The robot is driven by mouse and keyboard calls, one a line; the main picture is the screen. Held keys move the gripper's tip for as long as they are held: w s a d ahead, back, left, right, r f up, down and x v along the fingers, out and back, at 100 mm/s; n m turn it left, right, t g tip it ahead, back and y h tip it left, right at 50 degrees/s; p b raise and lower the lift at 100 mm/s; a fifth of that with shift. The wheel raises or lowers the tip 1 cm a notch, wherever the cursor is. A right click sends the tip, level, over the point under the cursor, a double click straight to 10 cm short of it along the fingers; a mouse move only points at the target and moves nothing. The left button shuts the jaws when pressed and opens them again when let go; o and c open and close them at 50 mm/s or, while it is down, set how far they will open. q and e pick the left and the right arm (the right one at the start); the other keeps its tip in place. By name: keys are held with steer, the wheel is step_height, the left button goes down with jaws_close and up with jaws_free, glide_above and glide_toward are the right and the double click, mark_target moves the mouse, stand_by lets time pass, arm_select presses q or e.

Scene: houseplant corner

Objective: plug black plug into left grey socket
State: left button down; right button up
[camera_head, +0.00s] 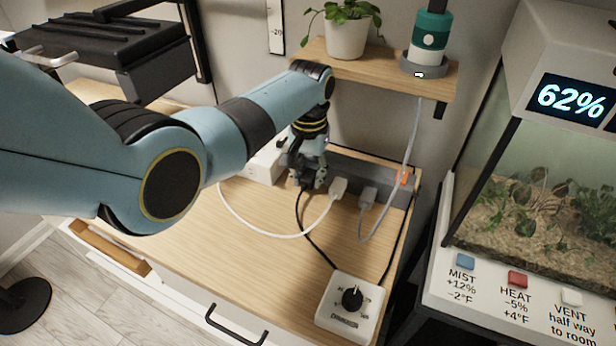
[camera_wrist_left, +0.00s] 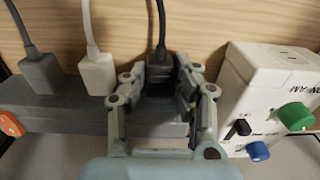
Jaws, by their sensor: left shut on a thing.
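My left gripper (camera_head: 306,178) is shut on the black plug, at the left end of the grey power strip (camera_head: 395,192). In the left wrist view the black plug (camera_wrist_left: 160,76) sits between the fingers of the gripper (camera_wrist_left: 164,84), with its black cord leading up the picture. The grey strip (camera_wrist_left: 70,120) lies right behind the plug there. The gripper hides the left grey socket, so I cannot tell whether the plug's pins are in it. My right gripper is not in view.
A white plug (camera_head: 338,188) and a grey plug (camera_head: 367,196) sit in the strip to the right. A white box with knobs (camera_wrist_left: 270,95) stands close beside the gripper. The black cord runs towards a white dial box (camera_head: 350,306). A shelf (camera_head: 385,76) hangs above.

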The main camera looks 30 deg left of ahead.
arm_select(q)
steer(key=c, duration=1)
jaws_free()
steer(key=shift+o, duration=0.2)
steer(key=shift+r, duration=0.15)
step_height(320, 180, up, 12)
steer(key=shift+s+f, duration=0.1)
steer(key=shift+f, duration=0.1)
